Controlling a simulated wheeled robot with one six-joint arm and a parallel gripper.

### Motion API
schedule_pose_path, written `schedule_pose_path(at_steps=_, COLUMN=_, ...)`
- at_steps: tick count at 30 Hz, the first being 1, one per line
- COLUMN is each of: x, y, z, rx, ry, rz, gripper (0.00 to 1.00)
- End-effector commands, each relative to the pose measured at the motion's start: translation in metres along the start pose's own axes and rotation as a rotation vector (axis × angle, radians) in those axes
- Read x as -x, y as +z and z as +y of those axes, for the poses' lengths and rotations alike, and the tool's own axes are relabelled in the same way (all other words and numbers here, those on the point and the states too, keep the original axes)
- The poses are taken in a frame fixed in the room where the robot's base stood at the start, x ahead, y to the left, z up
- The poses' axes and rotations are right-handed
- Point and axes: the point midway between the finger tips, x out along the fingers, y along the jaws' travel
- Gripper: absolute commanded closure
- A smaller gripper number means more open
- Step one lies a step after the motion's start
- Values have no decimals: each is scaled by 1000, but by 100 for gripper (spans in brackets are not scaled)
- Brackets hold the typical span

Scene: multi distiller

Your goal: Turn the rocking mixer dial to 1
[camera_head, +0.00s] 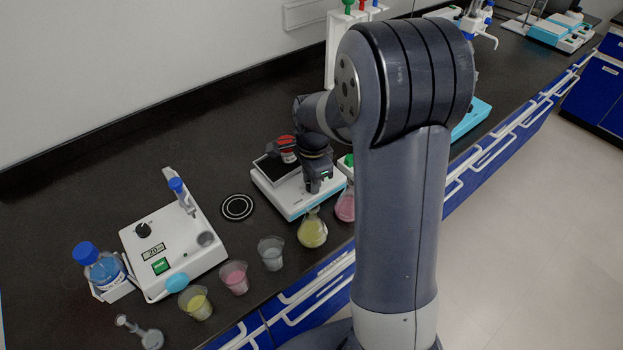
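A white and light-blue device with a dark top plate (277,169), which looks like the rocking mixer, stands on the black bench left of my arm. My gripper (320,187) is low over its right part, pointing down. My gripper and wrist cover that side of the device, and no dial can be made out there. Whether the fingers touch the device or hold anything is too small to tell. A red and dark round part (286,150) shows just left of my wrist.
A white instrument (180,245) with a black knob and green button stands at left, beside a blue-capped bottle (100,268). Cups (234,278) and flasks (312,230) line the bench's front edge. A ringed black disc (237,207) lies between the devices. My arm hides the bench behind it.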

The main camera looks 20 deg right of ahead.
Motion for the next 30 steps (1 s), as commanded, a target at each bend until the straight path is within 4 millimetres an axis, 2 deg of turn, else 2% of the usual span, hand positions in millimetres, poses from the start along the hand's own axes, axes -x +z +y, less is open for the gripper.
schedule_pose_path(at_steps=1, x=0, y=0, z=0, rx=0, ry=0, rz=0, gripper=68)
schedule_pose_path(at_steps=6, x=0, y=0, z=0, rx=0, ry=1, rz=0, gripper=54)
schedule_pose_path(at_steps=16, x=5, y=0, z=0, rx=1, ry=0, rz=0, gripper=54)
schedule_pose_path(at_steps=20, x=24, y=0, z=0, rx=1, ry=-3, rz=1, gripper=54)
schedule_pose_path(at_steps=30, x=89, y=0, z=-1, rx=0, ry=-3, rz=1, gripper=54)
